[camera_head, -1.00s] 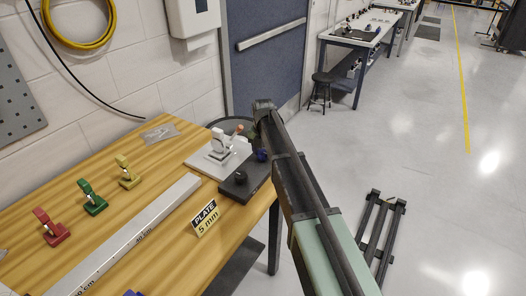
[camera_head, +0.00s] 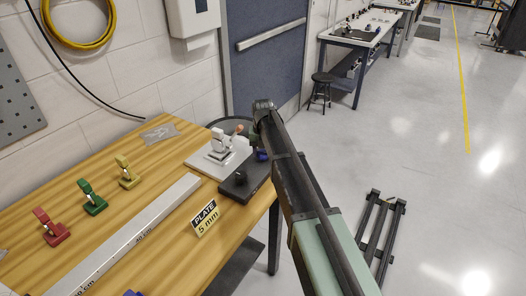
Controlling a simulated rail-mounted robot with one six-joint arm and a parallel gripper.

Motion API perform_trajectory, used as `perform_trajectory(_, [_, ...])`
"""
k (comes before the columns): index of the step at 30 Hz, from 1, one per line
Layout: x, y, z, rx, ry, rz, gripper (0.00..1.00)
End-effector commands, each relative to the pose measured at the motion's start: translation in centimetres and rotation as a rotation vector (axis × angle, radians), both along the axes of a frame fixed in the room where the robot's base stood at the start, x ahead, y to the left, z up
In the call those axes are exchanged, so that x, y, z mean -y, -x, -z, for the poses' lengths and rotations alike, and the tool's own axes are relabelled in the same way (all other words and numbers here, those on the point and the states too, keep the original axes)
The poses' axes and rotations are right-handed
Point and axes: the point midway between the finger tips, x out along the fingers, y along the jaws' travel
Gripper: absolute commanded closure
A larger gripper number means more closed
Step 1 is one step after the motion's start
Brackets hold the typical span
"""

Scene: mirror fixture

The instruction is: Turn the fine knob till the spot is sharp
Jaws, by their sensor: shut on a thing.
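The mirror fixture has a white base (camera_head: 212,160) with a white upright mount (camera_head: 218,138), at the far right corner of the wooden bench. A dark block (camera_head: 236,191) stands in front of it, with a black knob (camera_head: 240,178) on top and a blue knob (camera_head: 262,156) beside my arm. A brownish-orange part (camera_head: 239,129) shows next to the mount. My gripper (camera_head: 254,132) is at the fixture's right side, mostly hidden by my own arm. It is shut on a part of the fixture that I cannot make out. No light spot is visible.
On the bench are red (camera_head: 50,227), green (camera_head: 92,197) and yellow (camera_head: 127,171) clamps, a metal ruler bar (camera_head: 140,235), a "PLATE 5 mm" sign (camera_head: 205,218) and a clear bag (camera_head: 160,134). A blue door (camera_head: 265,60) stands behind. The floor to the right is mostly open.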

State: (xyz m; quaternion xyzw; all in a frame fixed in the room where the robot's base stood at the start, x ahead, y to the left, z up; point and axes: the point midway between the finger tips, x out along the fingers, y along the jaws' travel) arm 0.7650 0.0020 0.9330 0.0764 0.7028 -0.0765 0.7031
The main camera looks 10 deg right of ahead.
Motion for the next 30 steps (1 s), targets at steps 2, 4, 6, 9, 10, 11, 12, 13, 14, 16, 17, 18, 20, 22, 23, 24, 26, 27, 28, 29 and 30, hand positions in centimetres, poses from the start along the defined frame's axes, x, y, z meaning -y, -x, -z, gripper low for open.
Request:
perform_trajectory(2, [0.0,0.1,0.1,-0.002,0.001,0.001,0.76])
perform_trajectory(4, [0.0,0.1,0.1,-0.002,0.001,0.001,0.76])
perform_trajectory(6, [0.0,0.1,0.1,-0.002,0.001,0.001,0.44])
perform_trajectory(9, [0.0,0.1,0.0,-0.002,0.000,0.001,0.29])
perform_trajectory(10, [0.0,0.1,0.0,-0.002,0.000,0.001,0.26])
perform_trajectory(11, [0.0,0.1,0.0,-0.001,0.000,0.001,0.26])
perform_trajectory(12, [0.0,0.1,0.0,-0.001,0.000,0.001,0.26])
perform_trajectory(13, [0.0,0.1,0.0,-0.001,0.000,0.001,0.26])
perform_trajectory(14, [0.0,0.1,0.0,-0.001,0.000,0.002,0.26])
perform_trajectory(16, [0.0,0.0,0.0,-0.001,0.000,0.002,0.26])
perform_trajectory(17, [0.0,0.0,0.0,-0.001,0.000,0.002,0.26])
perform_trajectory(18, [0.0,0.0,-0.1,-0.001,0.000,0.002,0.26])
perform_trajectory(20, [0.0,0.0,-0.5,-0.001,0.000,0.002,0.26])
perform_trajectory(22, [0.0,0.0,-1.4,-0.001,0.000,0.002,0.26])
perform_trajectory(23, [0.0,0.0,-1.9,-0.001,0.000,0.002,0.26])
perform_trajectory(24, [0.0,0.0,-2.8,-0.001,0.000,0.002,0.26])
perform_trajectory(26, [0.0,0.0,-4.2,-0.001,0.000,0.002,0.26])
perform_trajectory(27, [0.0,0.0,-5.2,-0.001,0.000,0.002,0.26])
perform_trajectory(28, [0.0,0.0,-6.1,-0.001,0.000,0.002,0.26])
perform_trajectory(29, [0.0,0.0,-6.9,-0.001,0.000,0.002,0.26])
perform_trajectory(30, [0.0,0.0,-7.9,-0.001,0.000,0.002,0.26])
